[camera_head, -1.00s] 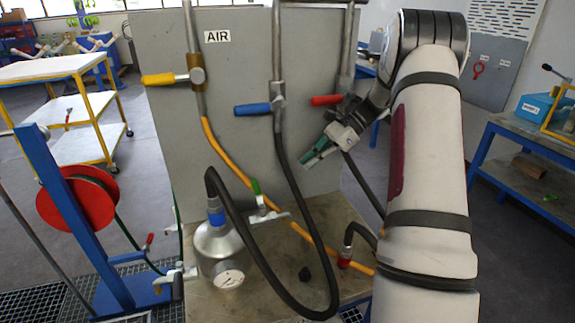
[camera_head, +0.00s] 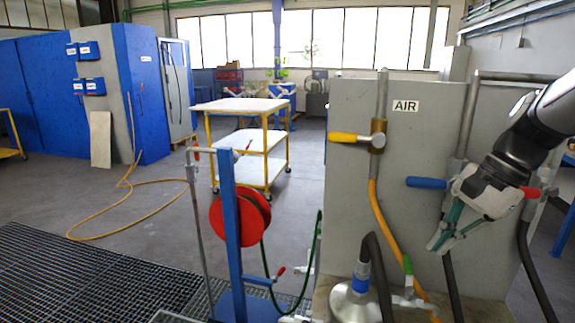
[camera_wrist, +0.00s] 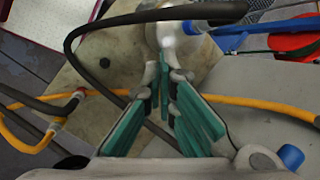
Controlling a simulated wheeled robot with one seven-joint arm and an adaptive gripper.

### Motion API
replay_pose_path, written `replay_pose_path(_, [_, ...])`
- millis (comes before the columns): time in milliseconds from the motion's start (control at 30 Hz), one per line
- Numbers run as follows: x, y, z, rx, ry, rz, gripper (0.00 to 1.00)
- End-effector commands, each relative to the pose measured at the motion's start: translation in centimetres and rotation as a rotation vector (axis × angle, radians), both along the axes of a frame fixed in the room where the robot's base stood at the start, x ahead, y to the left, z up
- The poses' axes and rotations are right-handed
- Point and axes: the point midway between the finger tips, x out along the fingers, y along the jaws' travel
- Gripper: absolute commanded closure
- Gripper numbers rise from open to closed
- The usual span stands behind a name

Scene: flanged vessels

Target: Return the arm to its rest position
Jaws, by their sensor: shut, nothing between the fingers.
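My gripper (camera_head: 440,243) is at the right of the head view, in front of the grey panel (camera_head: 360,220). Its green fingers point down and left and are closed with nothing between them. It overlaps the blue-handled valve (camera_head: 427,183) and the black hose below it; whether it touches them I cannot tell. In the wrist view, the green fingers (camera_wrist: 164,85) are seen over the black hose (camera_wrist: 90,30), the orange hose (camera_wrist: 260,104) and the metal vessel (camera_wrist: 180,48). My arm comes in from the right edge.
The yellow-handled valve (camera_head: 358,138) and AIR label (camera_head: 405,106) are on the panel. A red hose reel (camera_head: 228,212) on a blue post stands left of it. A yellow-framed cart (camera_head: 240,145) is behind.

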Motion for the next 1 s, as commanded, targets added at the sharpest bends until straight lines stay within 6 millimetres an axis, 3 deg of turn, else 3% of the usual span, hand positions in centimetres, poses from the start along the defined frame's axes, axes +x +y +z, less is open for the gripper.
replay_pose_path(100, [-3.2, 2.8, 1.4, -0.107, -0.077, 0.158, 1.00])
replay_pose_path(300, [-8.6, 5.9, 2.3, -0.279, -0.202, 0.421, 1.00])
replay_pose_path(600, [-15.6, 8.0, 1.7, -0.519, -0.393, 0.793, 1.00])
replay_pose_path(800, [-17.8, 8.2, 0.8, -0.611, -0.466, 0.935, 1.00])
replay_pose_path(1000, [-18.2, 8.2, 0.6, -0.630, -0.481, 0.962, 1.00])
